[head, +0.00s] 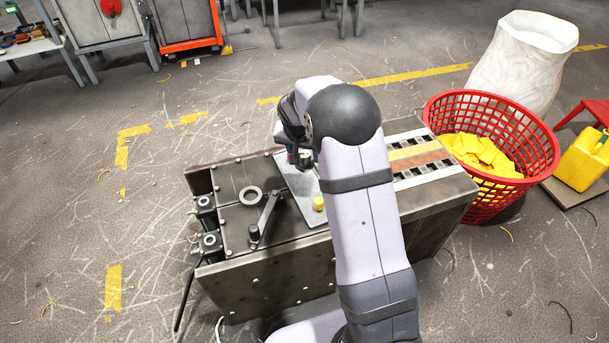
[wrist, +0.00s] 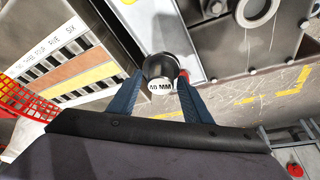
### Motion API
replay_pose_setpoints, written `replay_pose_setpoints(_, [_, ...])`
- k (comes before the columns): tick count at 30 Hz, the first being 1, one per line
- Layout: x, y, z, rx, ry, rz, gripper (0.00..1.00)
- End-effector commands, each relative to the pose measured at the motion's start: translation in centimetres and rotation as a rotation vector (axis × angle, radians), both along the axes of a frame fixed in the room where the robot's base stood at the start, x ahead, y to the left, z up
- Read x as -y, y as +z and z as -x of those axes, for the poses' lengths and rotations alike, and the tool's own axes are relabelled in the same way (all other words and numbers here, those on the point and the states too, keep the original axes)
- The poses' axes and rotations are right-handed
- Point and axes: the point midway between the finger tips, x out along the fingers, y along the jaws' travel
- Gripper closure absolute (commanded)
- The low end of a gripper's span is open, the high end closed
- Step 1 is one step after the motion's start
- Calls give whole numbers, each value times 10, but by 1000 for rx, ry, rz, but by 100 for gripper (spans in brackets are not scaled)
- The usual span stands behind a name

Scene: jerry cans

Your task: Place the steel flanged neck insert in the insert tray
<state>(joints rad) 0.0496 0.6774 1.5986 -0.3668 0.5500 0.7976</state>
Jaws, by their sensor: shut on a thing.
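The held insert (wrist: 162,68) is a dark grey, round metal piece with a pale label reading "60 MM". My gripper (wrist: 160,85) is shut on it, with one blue finger on each side. In the head view my gripper (head: 302,162) is over the far part of the insert tray (head: 296,184), a pale grey plate on the bench. The tray also shows in the wrist view (wrist: 180,35), behind the insert. I cannot tell the gap between insert and tray. A yellow insert (head: 318,203) stands at the tray's near end. My arm hides part of the tray.
The steel bench (head: 290,262) carries a ring (head: 251,196) and a lever (head: 265,217) left of the tray. Striped label strips (head: 415,155) lie to the right. A red basket (head: 545,150) with yellow pieces stands beyond the bench's right end. Open floor lies to the left.

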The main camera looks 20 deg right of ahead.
Motion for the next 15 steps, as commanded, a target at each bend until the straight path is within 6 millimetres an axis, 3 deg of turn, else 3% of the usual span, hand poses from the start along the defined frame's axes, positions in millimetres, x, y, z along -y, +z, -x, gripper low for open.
replay_pose_setpoints(6, [0, -31, 0, 0, 2, 1, 82])
replay_pose_setpoints(15, [0, -39, 0, 1, 0, 1, 82])
